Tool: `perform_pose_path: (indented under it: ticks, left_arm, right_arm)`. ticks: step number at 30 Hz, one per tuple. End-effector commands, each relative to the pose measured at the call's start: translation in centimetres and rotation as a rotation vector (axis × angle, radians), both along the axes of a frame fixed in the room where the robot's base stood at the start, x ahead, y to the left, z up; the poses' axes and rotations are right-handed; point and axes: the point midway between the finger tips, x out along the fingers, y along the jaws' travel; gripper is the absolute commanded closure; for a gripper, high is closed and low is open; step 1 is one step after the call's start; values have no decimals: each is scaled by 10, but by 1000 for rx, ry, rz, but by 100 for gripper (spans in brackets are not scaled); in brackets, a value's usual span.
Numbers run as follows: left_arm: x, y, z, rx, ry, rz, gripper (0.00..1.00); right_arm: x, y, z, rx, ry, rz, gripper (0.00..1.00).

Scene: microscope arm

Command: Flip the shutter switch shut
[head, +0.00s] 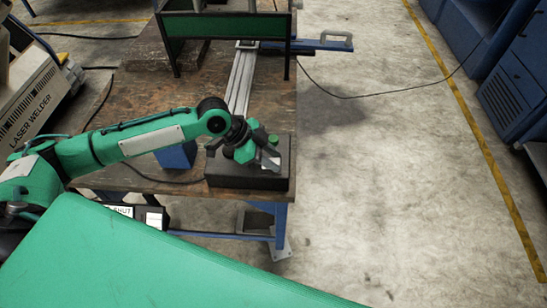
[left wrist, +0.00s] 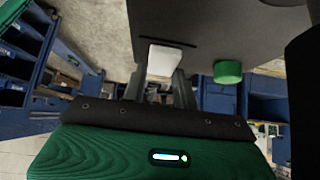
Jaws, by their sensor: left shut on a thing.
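The black control box (head: 225,178) sits at the near right corner of the workbench. My left gripper (head: 268,160) is at its top, tilted down over it. In the left wrist view the gripper (left wrist: 165,82) is shut on a white switch tab (left wrist: 165,60), which stands beside a thin dark slot in the dark box face (left wrist: 215,30). A round green button (left wrist: 228,72) is on the same face, to the right of the tab and clear of the fingers. In the head view the gripper hides the tab. My right gripper is not in view.
The wooden workbench (head: 130,120) carries a green-and-black frame (head: 215,25) and a metal rail (head: 240,80). A laser welder (head: 35,100) stands at left. The floor (head: 390,190) at right is clear except for a cable.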

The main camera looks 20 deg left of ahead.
Motion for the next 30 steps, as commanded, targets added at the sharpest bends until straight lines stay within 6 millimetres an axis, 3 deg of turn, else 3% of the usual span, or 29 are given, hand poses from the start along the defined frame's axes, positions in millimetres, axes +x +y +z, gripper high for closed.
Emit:
perform_pose_path:
  ticks: [7,15,16,18,30]
  left_arm:
    - [-1,2,0,-80,-24,1,94]
    - [-1,2,1,-80,-24,0,94]
    - [-1,2,1,-80,-25,1,65]
    - [-1,2,1,-80,-25,1,51]
    - [0,2,7,-80,-27,1,49]
  right_arm:
    - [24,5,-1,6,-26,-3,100]
    - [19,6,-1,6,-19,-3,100]
    - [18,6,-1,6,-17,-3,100]
    - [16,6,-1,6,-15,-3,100]
    - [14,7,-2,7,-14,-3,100]
